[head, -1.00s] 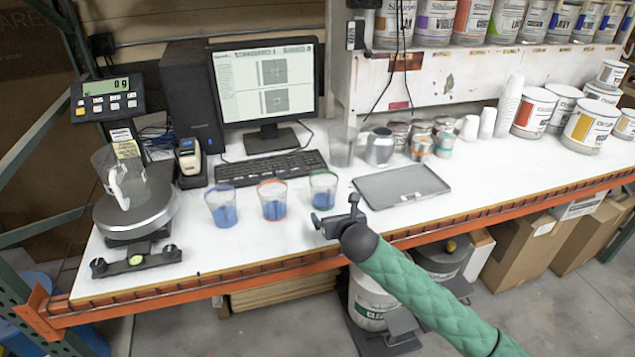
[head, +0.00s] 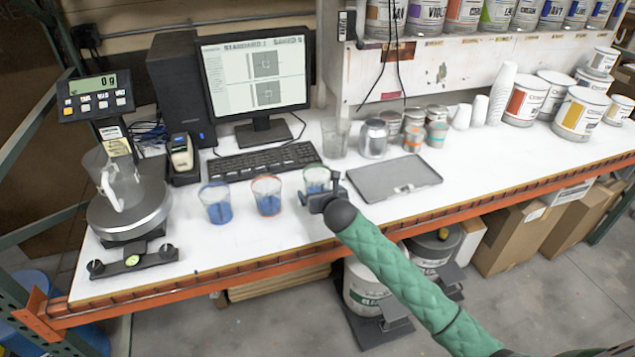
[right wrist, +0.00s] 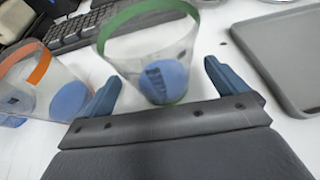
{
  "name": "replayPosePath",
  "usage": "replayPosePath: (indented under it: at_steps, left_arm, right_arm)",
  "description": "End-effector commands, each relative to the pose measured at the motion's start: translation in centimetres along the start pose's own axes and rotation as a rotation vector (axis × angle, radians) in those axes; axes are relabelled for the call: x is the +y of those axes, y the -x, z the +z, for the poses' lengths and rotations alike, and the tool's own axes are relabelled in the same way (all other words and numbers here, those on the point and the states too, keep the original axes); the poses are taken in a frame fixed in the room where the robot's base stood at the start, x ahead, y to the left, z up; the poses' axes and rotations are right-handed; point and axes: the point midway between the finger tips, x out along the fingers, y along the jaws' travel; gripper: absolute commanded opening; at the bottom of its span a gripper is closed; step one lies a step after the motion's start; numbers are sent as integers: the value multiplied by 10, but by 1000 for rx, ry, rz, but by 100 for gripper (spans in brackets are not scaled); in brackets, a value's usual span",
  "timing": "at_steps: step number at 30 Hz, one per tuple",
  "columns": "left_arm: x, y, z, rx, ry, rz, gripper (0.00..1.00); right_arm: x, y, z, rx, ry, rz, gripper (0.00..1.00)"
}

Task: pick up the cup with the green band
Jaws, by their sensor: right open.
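The clear cup with the green band (head: 316,178) stands on the white bench, with blue contents at its bottom. In the head view its lower part is hidden behind my right gripper (head: 322,195). In the right wrist view the green-banded cup (right wrist: 155,60) is just ahead of and partly between the open fingers of my right gripper (right wrist: 160,90). The gripper is open and holds nothing; whether a finger touches the cup I cannot tell. The orange-banded cup (head: 267,195) and the blue-banded cup (head: 216,203) stand in a row to its left. My left gripper is not in view.
A grey tray (head: 395,178) lies right of the green-banded cup. The keyboard (head: 262,160) is behind the cups. A scale with a clear pitcher (head: 125,185) stands at left. Several metal cans and paint tins stand farther back. The orange bench edge (head: 190,283) runs along the front.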

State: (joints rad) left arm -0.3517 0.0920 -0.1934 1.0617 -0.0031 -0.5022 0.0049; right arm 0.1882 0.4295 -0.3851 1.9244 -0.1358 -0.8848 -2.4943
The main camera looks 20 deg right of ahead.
Motion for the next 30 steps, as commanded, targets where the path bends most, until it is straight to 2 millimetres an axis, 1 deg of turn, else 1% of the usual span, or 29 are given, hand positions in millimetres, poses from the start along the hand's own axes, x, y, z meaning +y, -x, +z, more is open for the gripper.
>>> replayPosePath:
  at_steps: [1, 5, 13, 14, 18, 21, 30]
  left_arm:
    - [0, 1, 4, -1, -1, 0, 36]
    - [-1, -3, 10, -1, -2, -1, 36]
    - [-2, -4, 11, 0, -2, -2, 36]
    - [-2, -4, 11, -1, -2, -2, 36]
    - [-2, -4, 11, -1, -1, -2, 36]
    - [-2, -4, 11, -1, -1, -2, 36]
    - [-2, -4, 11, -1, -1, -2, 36]
  right_arm:
    - [0, -5, 2, 1, -3, 0, 98]
    - [0, -13, 0, 1, -1, 0, 98]
    - [0, -14, -1, 0, 0, 1, 98]
    - [0, -14, -1, 0, 0, 1, 94]
    - [0, -14, -1, 0, 0, 1, 66]
    - [0, -14, -1, 1, 0, 1, 49]
    - [0, -14, -1, 0, 0, 1, 49]
